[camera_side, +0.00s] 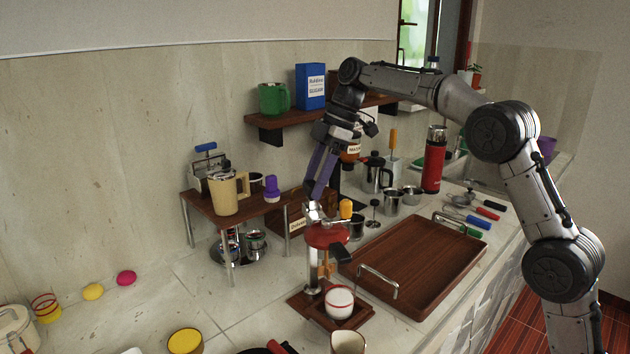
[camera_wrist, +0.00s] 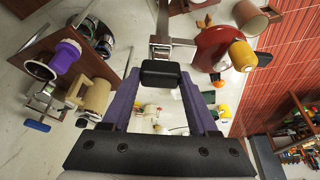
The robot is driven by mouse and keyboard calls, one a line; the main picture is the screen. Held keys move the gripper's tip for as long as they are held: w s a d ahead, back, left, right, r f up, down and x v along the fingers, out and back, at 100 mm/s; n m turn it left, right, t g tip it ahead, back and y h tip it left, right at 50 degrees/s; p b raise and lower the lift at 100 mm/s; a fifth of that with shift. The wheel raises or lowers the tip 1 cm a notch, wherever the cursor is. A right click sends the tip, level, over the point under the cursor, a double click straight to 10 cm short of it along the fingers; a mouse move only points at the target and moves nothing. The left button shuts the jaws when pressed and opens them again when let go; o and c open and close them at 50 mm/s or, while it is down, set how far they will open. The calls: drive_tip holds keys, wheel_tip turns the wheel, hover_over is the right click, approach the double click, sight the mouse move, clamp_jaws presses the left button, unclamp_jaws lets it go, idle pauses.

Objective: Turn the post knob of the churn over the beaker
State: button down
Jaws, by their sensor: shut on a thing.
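The churn has a red round top (camera_side: 327,236) with a yellow knob (camera_side: 346,208) and a metal post rising from a brown wooden base. Its red top also shows in the wrist view (camera_wrist: 216,48), right of the post. My gripper (camera_side: 314,196), with purple fingers pointing down, is at the post's top. In the wrist view, a black post knob (camera_wrist: 160,72) sits between my fingertips, and my gripper is shut on it. In the side view the fingers hide this knob. A white vessel with a red band (camera_side: 340,302), apparently the beaker, is under the red top.
A brown wooden tray (camera_side: 412,312) with metal handles lies close on the right. A small wooden stand (camera_side: 190,206) with a cream mug (camera_side: 228,192) is on the left. A cup (camera_side: 348,342) stands in front. Counter left of the base is mostly clear.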

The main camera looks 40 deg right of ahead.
drive_tip(key=n, duration=0.2)
drive_tip(key=n+g, duration=0.1)
drive_tip(key=n, duration=0.1)
drive_tip(key=shift+w+r+n+g, duration=0.1)
drive_tip(key=shift+r+n+g, duration=0.05)
drive_tip(key=shift+n+g, duration=0.15)
idle(0.5)
drive_tip(key=shift+c, duration=0.8)
unclamp_jaws()
